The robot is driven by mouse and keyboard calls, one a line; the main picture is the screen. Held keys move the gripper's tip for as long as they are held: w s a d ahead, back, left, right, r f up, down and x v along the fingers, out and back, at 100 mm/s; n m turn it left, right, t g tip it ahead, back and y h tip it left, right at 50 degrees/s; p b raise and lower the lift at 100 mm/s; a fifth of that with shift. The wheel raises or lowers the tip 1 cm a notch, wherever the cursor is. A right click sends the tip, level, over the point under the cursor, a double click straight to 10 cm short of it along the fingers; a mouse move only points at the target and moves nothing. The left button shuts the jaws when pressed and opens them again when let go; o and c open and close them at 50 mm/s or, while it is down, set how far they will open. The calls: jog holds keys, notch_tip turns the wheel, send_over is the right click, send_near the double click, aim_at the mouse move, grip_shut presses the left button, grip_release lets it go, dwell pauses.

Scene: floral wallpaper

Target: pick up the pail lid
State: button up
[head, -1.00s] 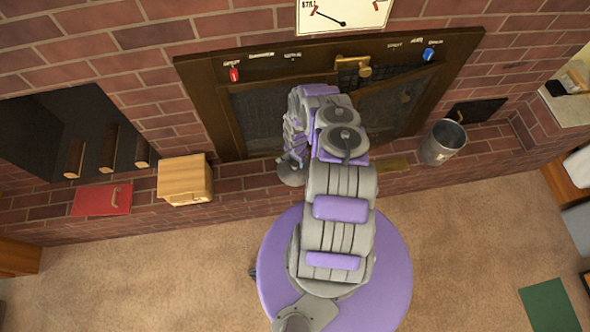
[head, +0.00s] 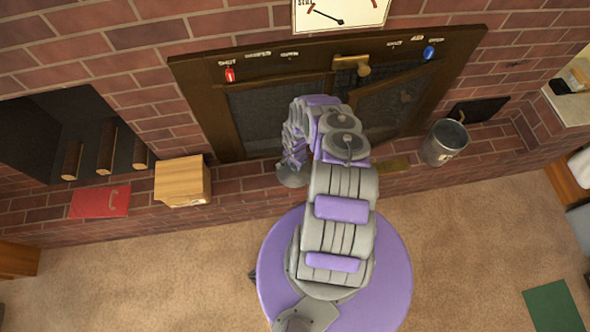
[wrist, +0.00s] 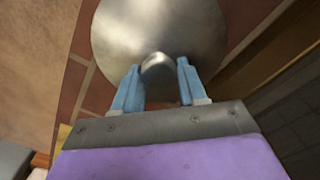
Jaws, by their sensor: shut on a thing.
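The pail lid (wrist: 145,25) is a round grey metal disc with a rounded knob in the wrist view. My gripper (wrist: 158,68) has its two blue fingers on either side of the knob and is shut on it. In the head view a grey disc edge, seemingly the lid (head: 292,180), shows below the end of my arm, by the brick hearth. My arm hides the fingers there. The metal pail (head: 444,148) stands upright and open on the hearth to the right.
A wooden box (head: 182,181) and a red book-like item (head: 99,202) lie on the hearth (head: 235,186) to the left. A dark framed fireplace screen (head: 205,110) stands behind my arm, with one door ajar. Carpet (head: 180,270) is clear in front.

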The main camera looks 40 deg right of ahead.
jog(key=shift+a+r, duration=0.1)
jog(key=shift+a, duration=0.25)
jog(key=c, duration=0.4)
grip_shut()
jog(key=shift+d, duration=0.1)
jog(key=shift+d, duration=0.15)
